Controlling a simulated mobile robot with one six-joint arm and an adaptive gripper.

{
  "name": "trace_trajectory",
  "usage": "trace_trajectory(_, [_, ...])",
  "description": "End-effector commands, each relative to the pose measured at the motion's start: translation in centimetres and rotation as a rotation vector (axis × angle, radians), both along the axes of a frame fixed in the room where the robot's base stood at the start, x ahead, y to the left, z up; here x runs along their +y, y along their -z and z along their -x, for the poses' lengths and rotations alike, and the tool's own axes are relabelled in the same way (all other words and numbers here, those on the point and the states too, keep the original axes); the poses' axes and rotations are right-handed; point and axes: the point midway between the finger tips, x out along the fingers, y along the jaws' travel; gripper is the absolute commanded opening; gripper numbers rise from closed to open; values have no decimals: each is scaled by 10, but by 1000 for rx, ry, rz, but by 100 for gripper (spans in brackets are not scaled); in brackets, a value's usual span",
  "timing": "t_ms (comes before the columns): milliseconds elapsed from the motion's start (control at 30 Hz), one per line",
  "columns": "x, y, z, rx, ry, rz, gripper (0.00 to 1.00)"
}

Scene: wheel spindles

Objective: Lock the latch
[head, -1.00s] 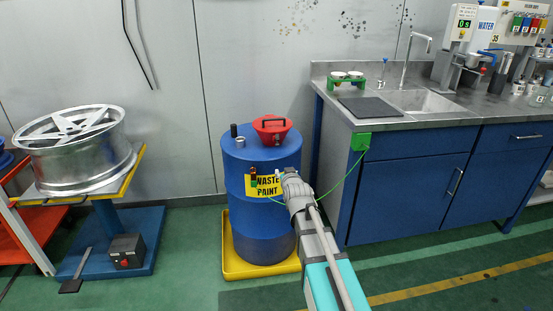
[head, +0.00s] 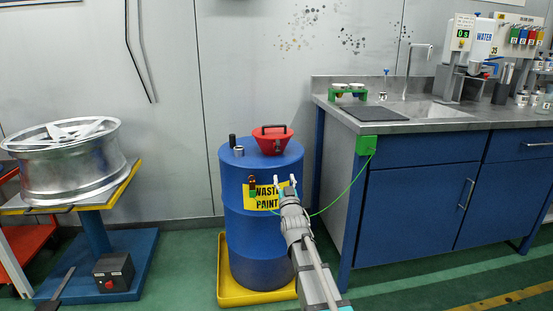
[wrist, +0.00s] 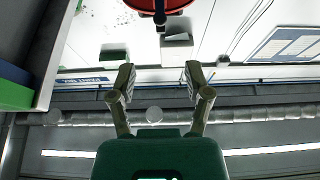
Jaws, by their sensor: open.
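A red funnel-shaped lid (head: 268,146) with a black handle sits on top of the blue drum (head: 262,225). Its underside or edge shows at the top of the wrist view (wrist: 172,4), with a small dark part hanging from it that may be the latch (wrist: 160,18). In the head view I cannot clearly tell the latch from the handle. My gripper (head: 286,183) is in front of the drum, by the yellow waste paint label (head: 262,194), lower than the lid. It is open, with nothing between its fingers in the wrist view (wrist: 157,78).
The drum stands in a yellow tray (head: 228,288). A dark cylinder and a small bung are on the drum top. A blue sink cabinet (head: 415,205) with a green box (head: 366,145) stands close on the right. A wheel (head: 68,165) rests on a stand at left.

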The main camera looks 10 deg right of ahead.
Motion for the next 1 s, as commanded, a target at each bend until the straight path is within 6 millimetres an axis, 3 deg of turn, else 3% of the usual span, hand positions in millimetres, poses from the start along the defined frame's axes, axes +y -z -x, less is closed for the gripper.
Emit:
trace_trajectory(567, [-1,-5,-9,1,0,0,64])
trace_trajectory(1000, [-1,-28,-62,1,0,0,64])
